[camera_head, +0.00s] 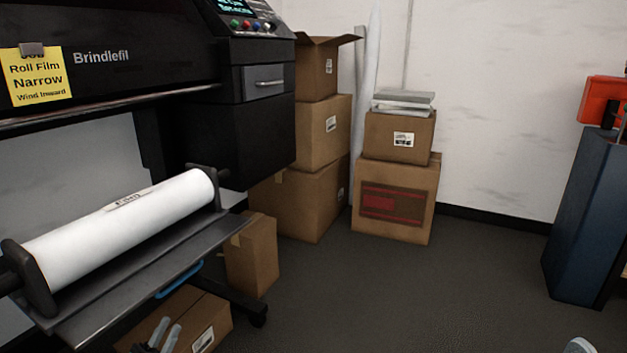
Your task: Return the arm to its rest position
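My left gripper (170,325) shows at the bottom left, in front of a low cardboard box. Its two pale fingers point up and stand a little apart, with nothing seen between them. It is below the printer's front shelf and apart from the film roll. The white film roll (130,222) lies in the holder on the front of the black printer (130,80).
The grey shelf (150,270) with a blue handle (180,280) juts out above my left gripper. Cardboard boxes (312,200) are stacked beside the printer, others (398,185) by the wall. A dark blue cabinet (585,220) stands at right. The middle floor is clear.

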